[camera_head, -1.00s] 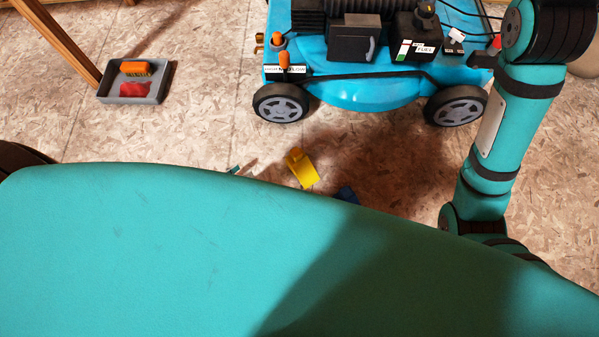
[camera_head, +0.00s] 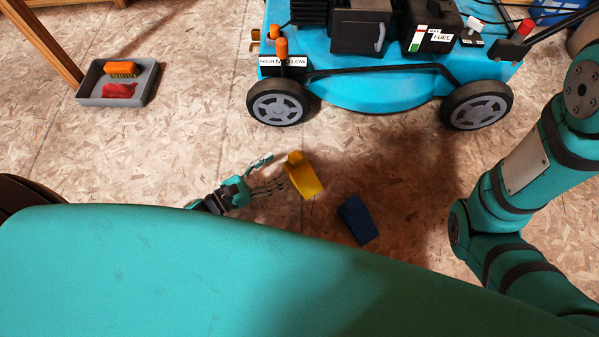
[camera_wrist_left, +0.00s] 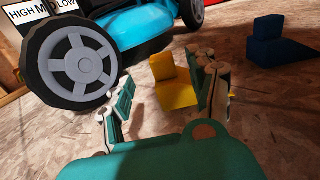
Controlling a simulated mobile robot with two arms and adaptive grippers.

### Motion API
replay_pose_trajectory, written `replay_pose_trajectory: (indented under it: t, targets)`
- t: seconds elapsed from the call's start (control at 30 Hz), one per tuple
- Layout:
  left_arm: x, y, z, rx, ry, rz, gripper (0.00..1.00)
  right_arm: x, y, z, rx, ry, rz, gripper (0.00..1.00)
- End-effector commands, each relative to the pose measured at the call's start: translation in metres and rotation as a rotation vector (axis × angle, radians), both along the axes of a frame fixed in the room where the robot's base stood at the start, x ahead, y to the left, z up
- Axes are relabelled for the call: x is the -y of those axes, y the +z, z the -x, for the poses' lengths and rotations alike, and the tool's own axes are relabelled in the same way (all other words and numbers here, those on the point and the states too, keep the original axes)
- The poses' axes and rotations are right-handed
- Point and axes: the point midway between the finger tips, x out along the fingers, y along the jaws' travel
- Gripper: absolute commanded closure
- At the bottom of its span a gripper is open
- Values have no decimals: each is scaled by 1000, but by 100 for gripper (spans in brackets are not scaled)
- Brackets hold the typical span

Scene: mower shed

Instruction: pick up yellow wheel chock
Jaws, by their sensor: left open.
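The yellow wheel chock (camera_head: 303,176) lies on the floor in front of the mower in the head view. My left gripper (camera_head: 266,175) is open just to the left of the chock. In the left wrist view the chock (camera_wrist_left: 174,82) shows beyond and between the open fingers of my left gripper (camera_wrist_left: 165,95), nearer the right finger, which hides part of its right side. I cannot tell whether that finger touches it. My right arm shows at the right of the head view, but its gripper is not in view.
A blue chock (camera_head: 357,219) lies right of the yellow one. The blue mower (camera_head: 390,88) stands behind; its wheel (camera_wrist_left: 72,65) is close to my left fingers. A grey tray (camera_head: 138,97) with a brush and red cloth sits far left. Floor between tray and mower is clear.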

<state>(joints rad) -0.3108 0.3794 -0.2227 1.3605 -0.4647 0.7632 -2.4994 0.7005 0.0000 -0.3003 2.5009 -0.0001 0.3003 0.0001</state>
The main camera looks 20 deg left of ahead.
Motion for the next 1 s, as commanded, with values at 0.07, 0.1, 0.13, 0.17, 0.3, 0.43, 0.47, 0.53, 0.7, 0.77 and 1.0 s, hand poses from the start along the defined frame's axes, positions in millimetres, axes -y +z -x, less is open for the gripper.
replay_pose_trajectory:
  t: [0.07,0.1,0.13,0.17,0.3,0.43,0.47,0.53,0.7,0.77,1.0]
  targets:
    - [7,-2,-9,2,-1,0,40,0,-8,0,0,0,0,0]
    - [8,-2,-11,1,0,0,40,0,-8,0,-1,0,0,0]
    - [9,-1,-13,0,0,0,40,0,-9,0,-1,0,0,0]
    - [10,-1,-14,0,1,0,40,0,-9,0,0,0,0,0]
    - [18,-3,-22,3,-1,1,40,0,-20,0,0,0,1,0]
    - [31,-4,-36,4,-2,0,40,0,-37,0,1,0,1,0]
    - [34,-3,-39,3,-2,1,40,0,-40,0,1,0,1,0]
    - [39,-2,-46,1,-1,1,40,0,-43,0,-1,0,0,0]
    - [46,1,-54,-1,0,0,40,0,-46,0,-1,0,0,0]
    - [46,1,-54,-1,0,0,40,0,-45,0,-1,0,0,0]
    - [45,1,-54,-1,1,0,56,0,-45,0,-1,0,0,0]
